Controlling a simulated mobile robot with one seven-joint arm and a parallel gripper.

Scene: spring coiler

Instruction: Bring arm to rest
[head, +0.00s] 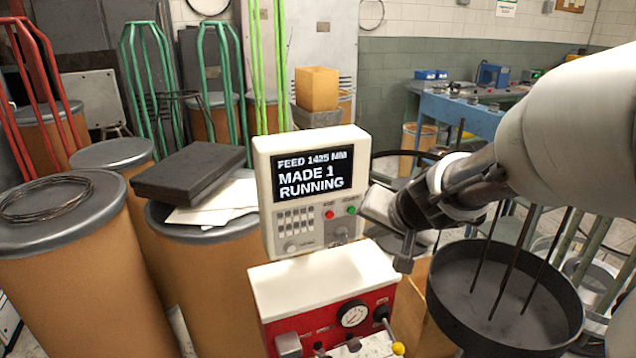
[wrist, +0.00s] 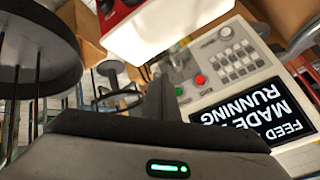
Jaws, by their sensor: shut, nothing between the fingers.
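My gripper (head: 404,262) hangs from my arm, which reaches in from the right in the head view. It is shut and empty, just right of the control panel (head: 262,190) and above the right side of the red machine (head: 300,328). The panel's screen (head: 312,178) reads "FEED 1425 MM, MADE 1, RUNNING". The wrist view shows the shut fingers (wrist: 160,97) in front of the panel's red and green buttons, apart from them as far as I can tell. The screen also shows there (wrist: 255,112), upside down.
A dark round pan (head: 500,290) with upright rods stands right of the gripper. Brown drums (head: 75,270) fill the left, one bearing a black box (head: 190,172) and papers. A blue workbench (head: 455,112) stands at the back right. The red machine has a gauge (head: 352,314) and levers.

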